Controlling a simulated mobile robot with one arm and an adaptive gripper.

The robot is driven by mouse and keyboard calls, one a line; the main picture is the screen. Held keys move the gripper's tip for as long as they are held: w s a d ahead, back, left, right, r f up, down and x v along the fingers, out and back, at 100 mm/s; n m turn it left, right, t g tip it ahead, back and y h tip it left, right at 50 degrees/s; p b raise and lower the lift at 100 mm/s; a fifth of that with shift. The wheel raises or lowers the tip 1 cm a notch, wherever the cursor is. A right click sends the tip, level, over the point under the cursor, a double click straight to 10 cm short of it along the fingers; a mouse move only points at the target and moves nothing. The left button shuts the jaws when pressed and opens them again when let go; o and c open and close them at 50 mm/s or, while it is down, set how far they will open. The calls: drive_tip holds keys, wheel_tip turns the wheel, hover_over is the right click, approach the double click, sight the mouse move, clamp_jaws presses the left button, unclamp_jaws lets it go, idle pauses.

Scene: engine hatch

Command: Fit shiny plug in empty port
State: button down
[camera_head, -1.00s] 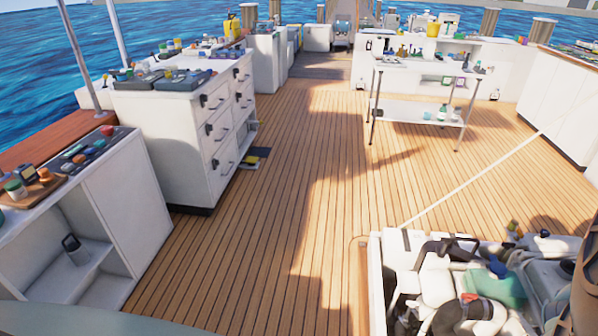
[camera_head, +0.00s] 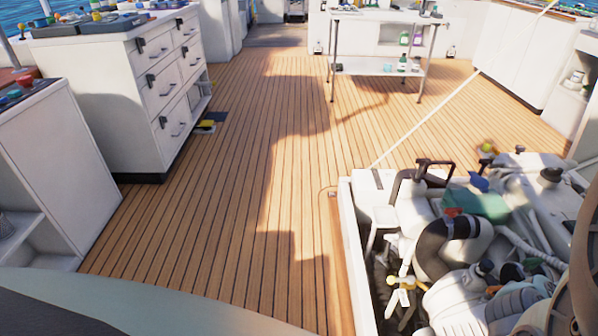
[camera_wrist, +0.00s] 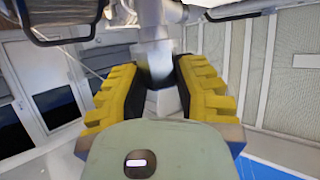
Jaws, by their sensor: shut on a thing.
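In the wrist view my gripper (camera_wrist: 163,88), with yellow and black fingers, is shut on a pale grey, shiny piece that looks like the plug (camera_wrist: 168,103). The fingers hide most of its shape. My gripper does not show in the head view. The engine (camera_head: 470,235) sits in the open hatch at the lower right of the head view, with white parts, a green block and dark hoses. I cannot make out an empty port among its crowded parts.
The hatch's white rim (camera_head: 357,255) bounds the engine on the left. A white drawer cabinet (camera_head: 150,95) stands at the left and a metal-legged table (camera_head: 385,15) at the back. A pale pole (camera_head: 440,105) slants up from the hatch corner. The wooden deck (camera_head: 240,190) between is clear.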

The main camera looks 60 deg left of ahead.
drive_tip(key=shift+m+g, duration=0.5)
drive_tip(key=shift+g, duration=0.1)
drive_tip(key=f, duration=0.1)
drive_tip(key=s+f+b, duration=0.1)
drive_tip(key=f+b, duration=0.1)
drive_tip(key=shift+s+d+f, duration=0.1)
drive_tip(key=shift+s+f, duration=0.25)
drive_tip(key=shift+s, duration=0.05)
drive_tip(key=shift+f+b, duration=2.45)
drive_tip(key=shift+f, duration=3.2)
drive_tip(key=shift+f+b, duration=0.2)
drive_tip(key=shift+b, duration=0.4)
drive_tip(key=shift+f+b, duration=0.35)
drive_tip(key=shift+b, duration=0.95)
drive_tip(key=c, duration=0.7)
unclamp_jaws()
drive_tip(key=shift+c, duration=0.2)
